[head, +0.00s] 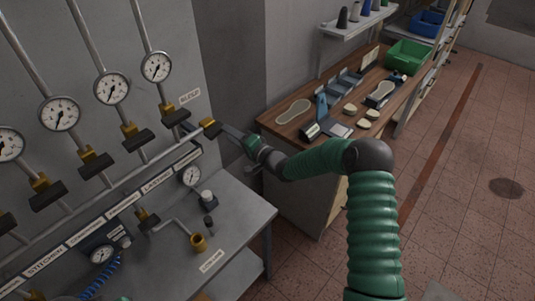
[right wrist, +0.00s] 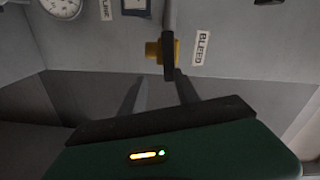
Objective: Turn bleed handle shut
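The bleed valve (head: 208,123) is a brass body with a black handle at the right end of the manifold pipe, below the BLEED label (head: 189,96). In the right wrist view the black bleed handle (right wrist: 169,55) lies in line with the pipe, beside its brass body. My right gripper (head: 226,130) reaches it from the right. In the right wrist view its two fingers (right wrist: 158,88) are apart, with the handle's near end just ahead of the gap. I cannot tell whether they touch it.
Several gauges (head: 156,67) and brass valves with black handles line the panel to the left. A grey shelf (head: 240,215) with small fittings juts out below. A wooden bench (head: 285,122) with shoe parts and a green bin (head: 408,55) stands right. The floor beyond is clear.

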